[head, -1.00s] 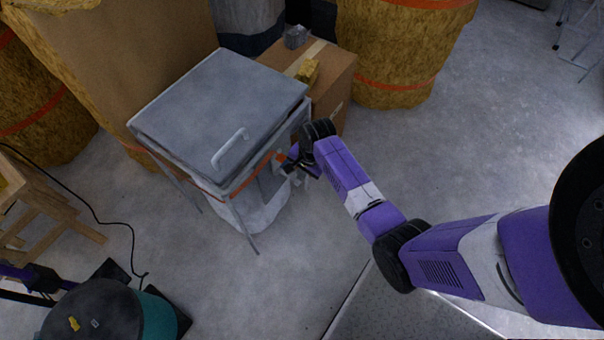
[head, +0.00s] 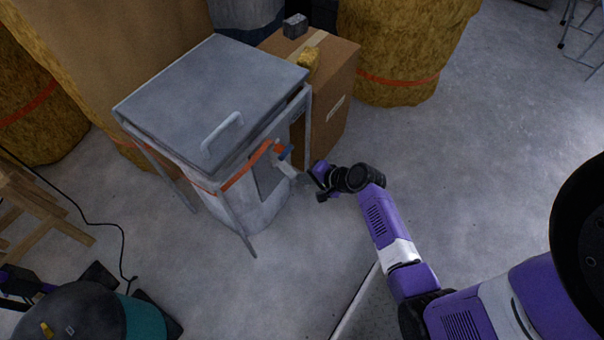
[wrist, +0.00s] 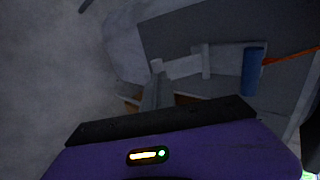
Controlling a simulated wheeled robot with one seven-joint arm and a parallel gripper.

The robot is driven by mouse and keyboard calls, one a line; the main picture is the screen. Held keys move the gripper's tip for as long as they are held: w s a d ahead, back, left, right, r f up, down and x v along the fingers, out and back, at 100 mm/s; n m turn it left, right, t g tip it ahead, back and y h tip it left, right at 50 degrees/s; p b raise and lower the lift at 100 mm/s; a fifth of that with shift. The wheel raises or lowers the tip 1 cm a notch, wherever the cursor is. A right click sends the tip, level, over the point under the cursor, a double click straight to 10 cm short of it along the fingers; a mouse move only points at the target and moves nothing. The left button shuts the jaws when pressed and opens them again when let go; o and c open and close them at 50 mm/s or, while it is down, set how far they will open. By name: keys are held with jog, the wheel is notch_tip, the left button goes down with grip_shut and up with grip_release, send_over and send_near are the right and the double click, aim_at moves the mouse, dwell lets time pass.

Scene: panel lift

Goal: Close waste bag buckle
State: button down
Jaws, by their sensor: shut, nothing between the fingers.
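The waste bag (head: 247,210) is a pale sack hanging in a grey metal frame under a flat grey lid (head: 213,97) with a handle. An orange strap (head: 237,179) runs around it. The buckle (head: 283,152) sits at the strap's right end, with a blue part and a pale lever sticking out toward lower right. In the wrist view the blue part (wrist: 254,70) and the grey lever pieces (wrist: 183,67) show against the bag. My gripper (head: 314,184) is just right of the lever, apparently apart from it. Its fingertips are small and dark here; it holds nothing.
A cardboard box (head: 334,108) with a yellow block (head: 308,62) and a grey block on top stands right behind the frame. Wrapped bales stand at the back. A round dark-topped teal container (head: 141,316) is at lower left.

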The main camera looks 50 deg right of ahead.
jog(key=shift+w+f+t+b, duration=0.55)
jog(key=shift+f+b, duration=0.25)
jog(key=shift+b, duration=0.9)
jog(key=shift+w+f+t+b, duration=0.35)
jog(key=shift+f+t+b, duration=0.4)
jog(key=shift+b, duration=0.95)
jog(key=shift+w+f+t+b, duration=0.5)
jog(key=shift+f+b, duration=0.35)
jog(key=shift+b, duration=0.85)
jog(key=shift+w+a, duration=0.1)
